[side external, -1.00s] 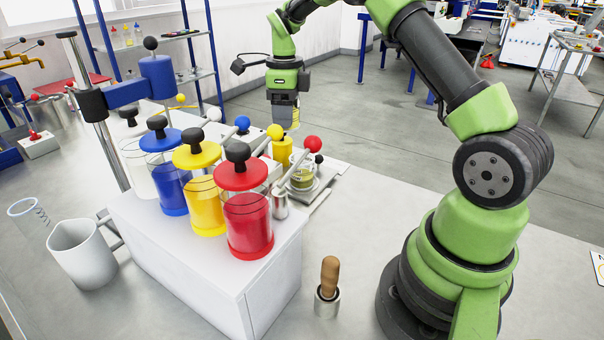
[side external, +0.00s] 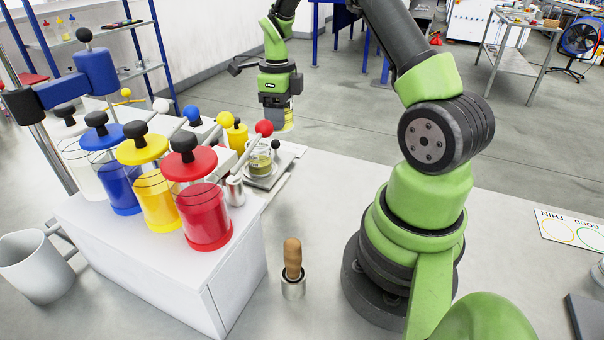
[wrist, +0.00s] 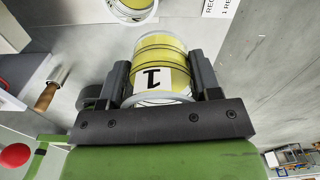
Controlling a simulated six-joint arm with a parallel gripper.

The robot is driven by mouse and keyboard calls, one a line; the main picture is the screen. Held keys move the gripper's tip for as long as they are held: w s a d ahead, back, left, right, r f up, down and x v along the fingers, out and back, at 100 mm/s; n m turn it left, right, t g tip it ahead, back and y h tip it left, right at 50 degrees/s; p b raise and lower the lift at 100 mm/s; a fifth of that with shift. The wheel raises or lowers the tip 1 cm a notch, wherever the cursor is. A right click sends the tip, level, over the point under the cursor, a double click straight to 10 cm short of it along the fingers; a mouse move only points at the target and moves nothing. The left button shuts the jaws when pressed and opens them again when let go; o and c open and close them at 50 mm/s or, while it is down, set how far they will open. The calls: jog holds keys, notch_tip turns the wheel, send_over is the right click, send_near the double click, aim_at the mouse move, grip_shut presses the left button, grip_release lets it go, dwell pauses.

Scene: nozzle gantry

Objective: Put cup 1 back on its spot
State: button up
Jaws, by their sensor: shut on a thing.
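Cup 1 (wrist: 160,62) is a clear cup with yellow contents and a white label reading "1", upside down in the wrist view. My gripper (wrist: 163,72) is shut on it, one finger on each side. In the side view my gripper (side external: 277,105) holds the cup (side external: 286,121) in the air at the far side of the bench, partly hidden by the gripper. A second cup with yellow-green contents (side external: 259,161) stands on a small metal plate (side external: 268,178); a similar cup (wrist: 134,8) is cut off at the wrist view's top. I cannot make out the cup's spot.
A white box (side external: 150,270) carries red (side external: 207,215), yellow, blue and clear dispensers with ball-ended levers. A wooden-handled tool (side external: 292,262) stands in a metal holder in front. A card with coloured circles (side external: 572,230) lies at right. The bench between the box and my base is mostly clear.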

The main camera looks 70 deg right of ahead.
jog(key=s+d+f+m, duration=0.1)
jog(key=s+f+m, duration=0.1)
jog(key=s, duration=0.4)
send_over(308, 176)
notch_tip(308, 176, down, 5)
jog(key=shift+s+a+f, duration=0.1)
jog(key=shift+f, duration=2.5)
jog(key=shift+f, duration=0.1)
jog(key=o, duration=0.9)
